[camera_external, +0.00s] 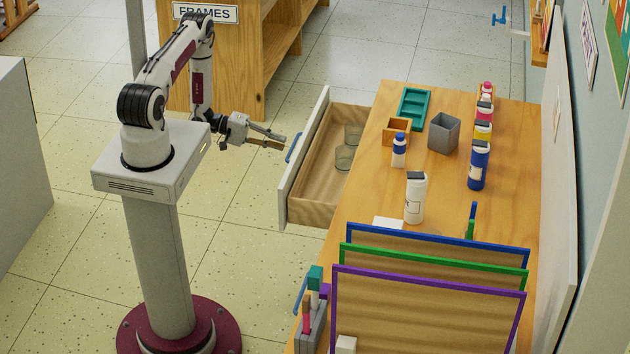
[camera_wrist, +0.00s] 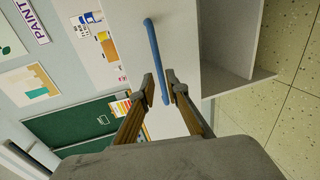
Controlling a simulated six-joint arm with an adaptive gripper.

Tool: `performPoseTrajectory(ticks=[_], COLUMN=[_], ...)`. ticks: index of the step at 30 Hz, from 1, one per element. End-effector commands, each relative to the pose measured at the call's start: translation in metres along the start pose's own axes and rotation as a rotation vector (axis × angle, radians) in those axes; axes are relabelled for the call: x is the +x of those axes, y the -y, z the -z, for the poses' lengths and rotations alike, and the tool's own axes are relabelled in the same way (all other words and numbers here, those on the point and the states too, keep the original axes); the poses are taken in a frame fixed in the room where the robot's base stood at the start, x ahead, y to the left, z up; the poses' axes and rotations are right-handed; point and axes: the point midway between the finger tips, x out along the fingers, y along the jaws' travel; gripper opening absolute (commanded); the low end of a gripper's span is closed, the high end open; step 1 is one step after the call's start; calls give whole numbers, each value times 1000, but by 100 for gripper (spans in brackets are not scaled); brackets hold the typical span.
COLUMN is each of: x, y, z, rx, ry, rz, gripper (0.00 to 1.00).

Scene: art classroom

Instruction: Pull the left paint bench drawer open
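The left paint bench drawer, the farther one in the external view, stands well out from the bench, with its white front (camera_external: 306,160) and wooden inside (camera_external: 318,192) showing. Its blue bar handle (camera_external: 294,148) is on the front's outer face; it also shows in the wrist view (camera_wrist: 154,50). My gripper (camera_external: 282,142) is open in front of that face, its tips close to the handle. In the wrist view the handle's lower end appears between my two fingertips (camera_wrist: 164,90). The fingers are apart and not closed on it; I cannot tell whether they touch it.
The wooden bench top (camera_external: 362,190) holds paint bottles, a grey bin (camera_external: 444,133), a teal tray (camera_external: 413,108) and framed boards (camera_external: 430,310). A second blue handle (camera_external: 300,294) is at the near end. Open floor surrounds my base.

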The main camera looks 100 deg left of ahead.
Motion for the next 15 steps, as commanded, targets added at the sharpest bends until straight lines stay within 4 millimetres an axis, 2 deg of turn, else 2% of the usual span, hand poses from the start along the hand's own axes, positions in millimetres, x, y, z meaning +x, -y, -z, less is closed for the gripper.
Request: performPoseTrajectory(ticks=[15], x=[48], y=[0], z=[-1], rx=[1], ry=[1], rz=[0], gripper=[15])
